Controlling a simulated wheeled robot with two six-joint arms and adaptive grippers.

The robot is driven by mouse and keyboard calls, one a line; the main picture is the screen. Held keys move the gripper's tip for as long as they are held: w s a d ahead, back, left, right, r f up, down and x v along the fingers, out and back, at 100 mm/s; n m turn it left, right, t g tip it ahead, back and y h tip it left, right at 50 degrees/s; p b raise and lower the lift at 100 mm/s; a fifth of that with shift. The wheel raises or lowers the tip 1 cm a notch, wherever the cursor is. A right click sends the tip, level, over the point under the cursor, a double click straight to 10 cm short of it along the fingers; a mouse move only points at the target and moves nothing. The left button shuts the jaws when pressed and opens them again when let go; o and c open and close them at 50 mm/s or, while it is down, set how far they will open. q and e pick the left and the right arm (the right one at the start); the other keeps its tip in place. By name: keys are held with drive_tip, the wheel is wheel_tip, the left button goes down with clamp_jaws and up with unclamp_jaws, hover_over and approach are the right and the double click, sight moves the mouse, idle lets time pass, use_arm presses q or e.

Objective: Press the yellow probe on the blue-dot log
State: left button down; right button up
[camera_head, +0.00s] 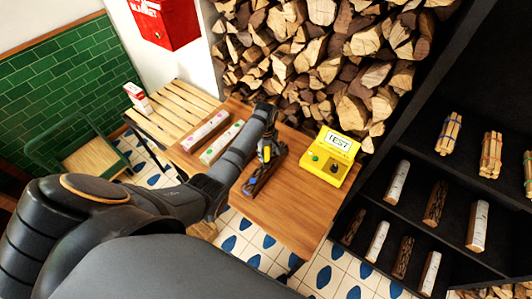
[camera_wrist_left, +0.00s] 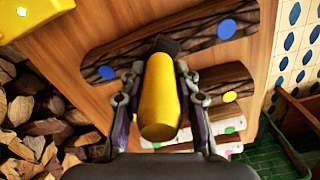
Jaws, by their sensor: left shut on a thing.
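My left gripper (camera_head: 264,160) is over the wooden table, and it also shows in the wrist view (camera_wrist_left: 159,82). It is shut on the yellow probe (camera_wrist_left: 160,100), whose dark tip points away from the wrist camera. The blue-dot log (camera_wrist_left: 205,38) is a dark-barked piece lying on the table with a blue dot near each end. The probe's tip overlaps the middle of this log in the wrist view, between the dots; I cannot tell whether they touch. The fingers partly hide a second dark log with a yellow dot (camera_wrist_left: 230,96). My right gripper is not in view.
A yellow tester (camera_head: 330,156) stands at the table's right. White logs with pink dots (camera_head: 205,130) and green dots (camera_head: 222,143) lie at the left. Stacked firewood (camera_head: 310,50) rises behind; a dark shelf with logs stands right. The table's front right (camera_head: 290,215) is bare.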

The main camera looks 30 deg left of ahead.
use_arm(q)
drive_tip(key=shift+s+f+p, duration=0.1)
drive_tip(key=shift+p, duration=0.2)
idle(1.4)
wheel_tip(320, 180, up, 3)
drive_tip(key=p, duration=0.3)
drive_tip(key=shift+f, duration=0.15)
wheel_tip(320, 180, up, 2)
drive_tip(key=shift+r+p, duration=0.15)
drive_tip(key=shift+p, duration=0.7)
drive_tip(key=shift+r, duration=1.05)
